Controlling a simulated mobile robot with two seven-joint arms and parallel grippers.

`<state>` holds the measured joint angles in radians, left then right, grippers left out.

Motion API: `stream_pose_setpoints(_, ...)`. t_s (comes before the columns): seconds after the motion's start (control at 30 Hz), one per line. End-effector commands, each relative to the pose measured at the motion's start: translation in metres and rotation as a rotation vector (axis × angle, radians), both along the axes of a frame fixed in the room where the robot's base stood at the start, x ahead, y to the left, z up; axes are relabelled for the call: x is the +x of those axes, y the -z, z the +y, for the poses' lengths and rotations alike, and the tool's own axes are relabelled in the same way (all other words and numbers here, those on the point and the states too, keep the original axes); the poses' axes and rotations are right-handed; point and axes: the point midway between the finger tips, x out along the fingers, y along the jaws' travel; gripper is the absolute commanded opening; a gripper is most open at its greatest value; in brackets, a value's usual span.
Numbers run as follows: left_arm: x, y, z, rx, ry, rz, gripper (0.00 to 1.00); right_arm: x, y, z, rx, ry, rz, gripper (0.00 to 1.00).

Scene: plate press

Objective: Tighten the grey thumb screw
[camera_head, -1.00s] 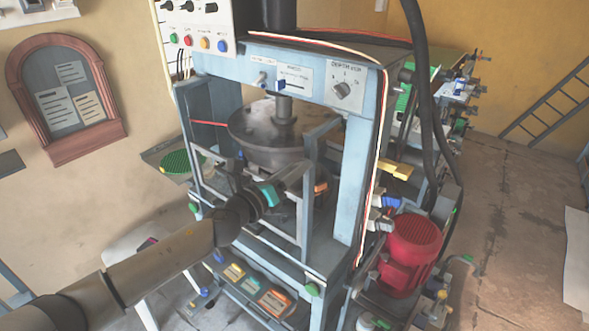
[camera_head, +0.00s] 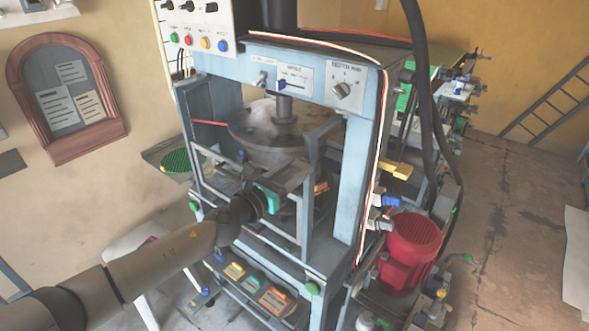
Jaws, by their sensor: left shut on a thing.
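My left gripper (camera_head: 270,197), dark with a teal part near its wrist, is at the front of the blue-grey press (camera_head: 352,185), by the grey guard frame (camera_head: 306,205). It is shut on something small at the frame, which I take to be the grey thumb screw. The gripper covers the screw, so neither its shape nor how far it is turned shows. My right gripper is not in view.
The round metal press head (camera_head: 262,130) hangs inside the press above my gripper. A red motor (camera_head: 408,245) stands at the right, with black hoses above it. A green round pad (camera_head: 182,161) lies at the left.

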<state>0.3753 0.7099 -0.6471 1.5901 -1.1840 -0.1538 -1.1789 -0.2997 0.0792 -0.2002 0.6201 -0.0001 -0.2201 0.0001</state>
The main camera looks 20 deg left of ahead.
Motion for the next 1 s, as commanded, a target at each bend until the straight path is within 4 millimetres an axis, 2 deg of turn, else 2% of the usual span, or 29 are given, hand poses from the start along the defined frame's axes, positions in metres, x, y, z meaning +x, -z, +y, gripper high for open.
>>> stream_pose_setpoints(0.33,-0.0002,0.0006,0.0002,0.011,0.001,-0.002,0.0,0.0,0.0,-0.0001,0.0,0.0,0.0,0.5)
stream_pose_setpoints(0.37,-0.0001,0.0006,0.0003,0.011,0.001,-0.002,0.49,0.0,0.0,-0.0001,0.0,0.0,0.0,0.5)
stream_pose_setpoints(0.6,-0.0001,0.0004,0.0003,0.008,0.0,-0.002,0.76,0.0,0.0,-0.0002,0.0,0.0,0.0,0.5)
stream_pose_setpoints(1.0,-0.0062,0.0011,0.0034,0.007,-0.001,-0.001,0.78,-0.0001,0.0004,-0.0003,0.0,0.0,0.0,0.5)
